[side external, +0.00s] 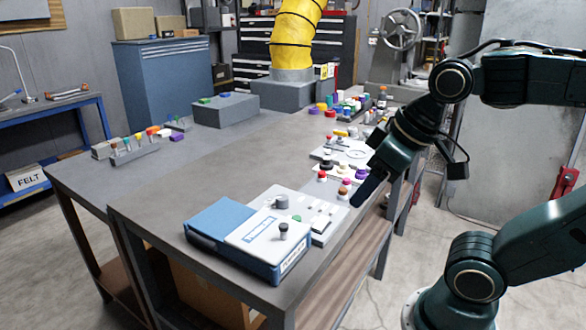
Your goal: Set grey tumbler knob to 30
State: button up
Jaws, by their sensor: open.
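A blue box with a white top panel (262,236) stands at the near corner of the workbench. A dark grey upright knob (283,232) rises from this panel, and lettering on the box's front is too small to read surely. A lighter grey round knob (281,202) sits just behind it, by a pale panel. I cannot tell which is the tumbler knob, and no dial setting is readable. My gripper (358,200) is open and empty at the bench's right edge, pointing down and left, to the right of both knobs and apart from them.
The pale panel (322,222) with small fittings lies between the knobs and my gripper. More panels and jars line the bench's right side. The bench's middle (220,165) is clear.

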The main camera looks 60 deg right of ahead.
jog(key=w+d+r+n+g, duration=0.1)
jog(key=w+d+r+n, duration=0.1)
jog(key=w, duration=0.5)
jog(key=n+g, duration=0.4)
jog(key=n, duration=0.1)
send_over(282, 197)
notch_tip(282, 197, down, 7)
jog(key=shift+s+a+f, duration=0.1)
jog(key=shift+s+a, duration=0.05)
jog(key=shift+a, duration=0.05)
jog(key=shift+f, duration=0.1)
jog(key=shift+d+f, duration=0.2)
jog(key=shift+f, duration=6.55)
jog(key=c, duration=1)
